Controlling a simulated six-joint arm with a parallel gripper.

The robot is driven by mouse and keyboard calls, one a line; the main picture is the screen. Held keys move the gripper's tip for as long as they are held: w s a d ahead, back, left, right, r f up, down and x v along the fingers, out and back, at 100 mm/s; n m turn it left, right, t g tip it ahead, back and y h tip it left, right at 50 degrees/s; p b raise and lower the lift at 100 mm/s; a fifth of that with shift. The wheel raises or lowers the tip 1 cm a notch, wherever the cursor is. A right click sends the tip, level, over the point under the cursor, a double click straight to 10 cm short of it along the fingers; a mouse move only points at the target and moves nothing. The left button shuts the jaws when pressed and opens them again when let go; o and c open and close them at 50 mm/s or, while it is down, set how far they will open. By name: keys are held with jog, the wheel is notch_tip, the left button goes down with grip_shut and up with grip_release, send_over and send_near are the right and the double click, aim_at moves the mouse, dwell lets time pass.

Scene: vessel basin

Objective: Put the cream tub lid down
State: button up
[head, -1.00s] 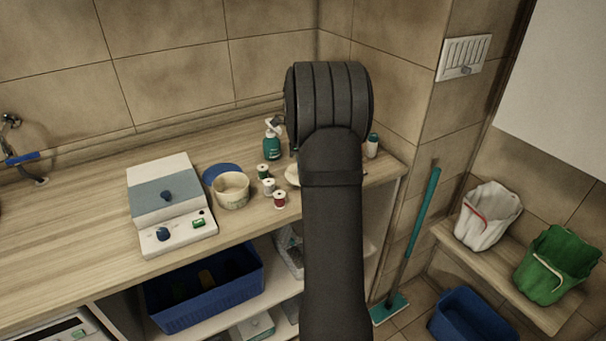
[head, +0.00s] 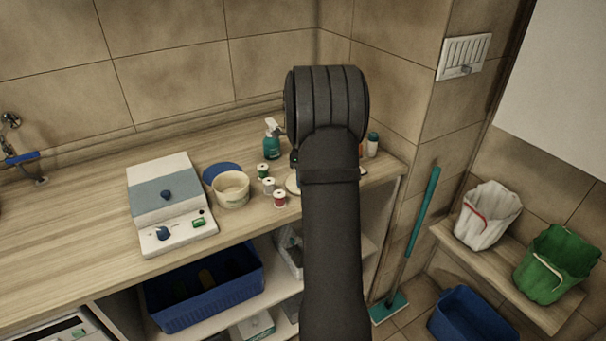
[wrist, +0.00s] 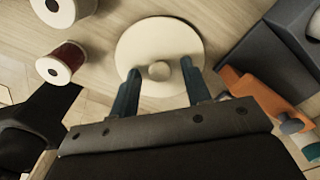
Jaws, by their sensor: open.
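The cream tub lid (wrist: 158,42) is a round cream disc with a small knob in its middle. In the wrist view it lies flat on the wooden worktop. My gripper (wrist: 160,84) is open, with one blue-grey finger on each side of the knob; whether either finger touches the lid is unclear. In the head view only the left part of the lid (head: 292,185) shows beside my arm, and my gripper is hidden behind the arm. The cream tub (head: 231,190) stands without a lid on the worktop, left of the thread spools.
Spools (head: 279,198) stand close left of the lid; a red one (wrist: 62,63) shows in the wrist view. A blue disc (head: 221,171) lies behind the tub. A green spray bottle (head: 271,143) stands behind. An orange object (wrist: 256,95) is close right of my gripper.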

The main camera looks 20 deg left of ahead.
notch_tip(320, 180, up, 12)
jog(key=shift+r, duration=0.2)
jog(key=shift+f, duration=0.15)
dwell(0.4)
notch_tip(320, 180, down, 12)
jog(key=shift+r, duration=1.9)
jog(key=shift+f, duration=0.1)
